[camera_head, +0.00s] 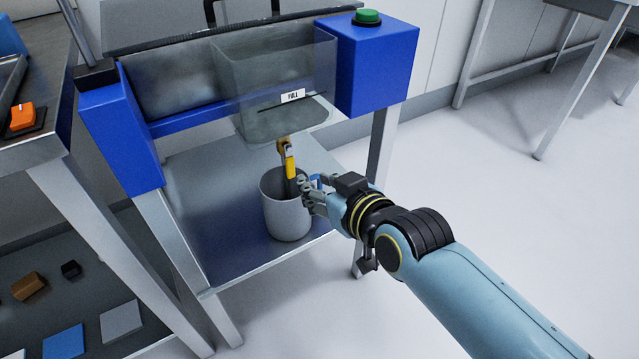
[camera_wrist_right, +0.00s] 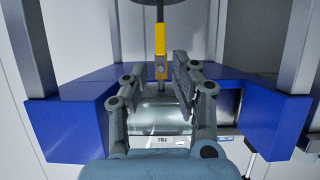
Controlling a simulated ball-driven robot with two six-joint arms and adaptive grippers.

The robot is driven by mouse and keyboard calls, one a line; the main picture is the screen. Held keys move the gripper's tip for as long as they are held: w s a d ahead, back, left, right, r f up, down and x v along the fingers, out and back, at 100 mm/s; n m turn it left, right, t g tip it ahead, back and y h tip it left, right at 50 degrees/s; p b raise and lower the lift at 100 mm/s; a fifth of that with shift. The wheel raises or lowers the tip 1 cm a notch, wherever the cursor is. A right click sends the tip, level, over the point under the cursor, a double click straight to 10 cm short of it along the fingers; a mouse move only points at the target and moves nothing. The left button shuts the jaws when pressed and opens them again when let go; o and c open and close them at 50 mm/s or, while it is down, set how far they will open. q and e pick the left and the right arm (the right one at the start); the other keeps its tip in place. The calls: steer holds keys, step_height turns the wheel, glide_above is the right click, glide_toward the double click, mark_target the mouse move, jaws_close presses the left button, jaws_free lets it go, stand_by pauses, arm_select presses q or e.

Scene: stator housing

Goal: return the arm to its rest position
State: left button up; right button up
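My right arm comes in from the lower right of the head view. Its gripper (camera_head: 308,190) is beside the rim of a grey cylindrical bin (camera_head: 287,217). A yellow handle (camera_head: 290,166) hangs below the clear hopper (camera_head: 275,75), above the bin's mouth. In the right wrist view the gripper (camera_wrist_right: 155,82) has its fingers spread apart, with the yellow handle (camera_wrist_right: 161,42) beyond them and in line with the gap. I see nothing held between the fingers; contact with the handle cannot be told. My left gripper is not in view.
The bin stands on the lower shelf (camera_head: 200,200) of a blue-and-metal stand. A blue box (camera_head: 372,70) with a green button (camera_head: 367,17) is at its right. A workbench with an orange switch (camera_head: 22,116) is at the left.

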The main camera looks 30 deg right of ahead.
steer(key=shift+r, duration=0.1)
stand_by(0.6)
steer(key=s+d+f+g+p, duration=0.15)
steer(key=s+f+g, duration=0.25)
steer(key=s+f, duration=0.75)
steer(key=s+d+f+g+p, duration=0.1)
steer(key=s+d+f+g, duration=0.2)
steer(key=s+f, duration=0.8)
steer(key=s+d+f+g, duration=0.1)
steer(key=s+f+g, duration=0.1)
steer(key=s+f, duration=0.2)
steer(key=s+d+f+g+h, duration=0.1)
steer(key=s+f, duration=0.3)
steer(key=s, duration=0.7)
steer(key=s+d+f+g, duration=0.3)
steer(key=s+f, duration=0.1)
steer(key=s, duration=0.4)
steer(key=shift+p, duration=0.45)
